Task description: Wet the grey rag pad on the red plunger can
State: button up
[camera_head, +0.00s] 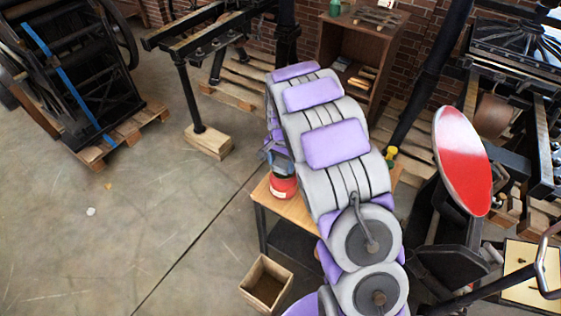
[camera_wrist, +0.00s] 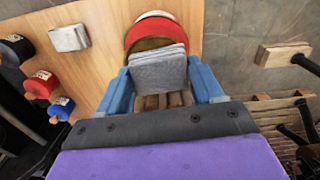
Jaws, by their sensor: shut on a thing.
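The grey rag pad (camera_wrist: 158,74) is between the blue fingers of my gripper (camera_wrist: 160,86) in the wrist view, and the gripper is shut on it. The red plunger can (camera_wrist: 137,33) is just beyond the pad, with a brass-coloured top (camera_wrist: 152,44) partly hidden by the pad. The pad overlaps the near part of that top in the picture; I cannot tell whether they touch. In the head view the red can (camera_head: 283,188) stands at the table's left edge, and my gripper (camera_head: 278,156) is just above it. The pad is hidden there.
The wooden table (camera_wrist: 100,22) also carries a silvery-grey block (camera_wrist: 69,38) and black (camera_wrist: 15,50), red (camera_wrist: 40,84) and blue (camera_wrist: 61,109) tins. A wooden box (camera_head: 266,283) stands on the floor. A press with a red disc (camera_head: 463,160) is at the right.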

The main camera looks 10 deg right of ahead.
aim_at(284, 162)
jog(key=shift+d, duration=0.75)
jog(key=shift+a+f, duration=0.2)
jog(key=shift+a, duration=0.5)
jog(key=shift+d+f, duration=0.2)
jog(key=shift+d, duration=0.35)
jog(key=shift+a+f, duration=0.25)
jog(key=shift+a, duration=0.1)
jog(key=shift+d, duration=0.15)
jog(key=shift+r+p, duration=1.35)
jog(key=shift+r, duration=2.1)
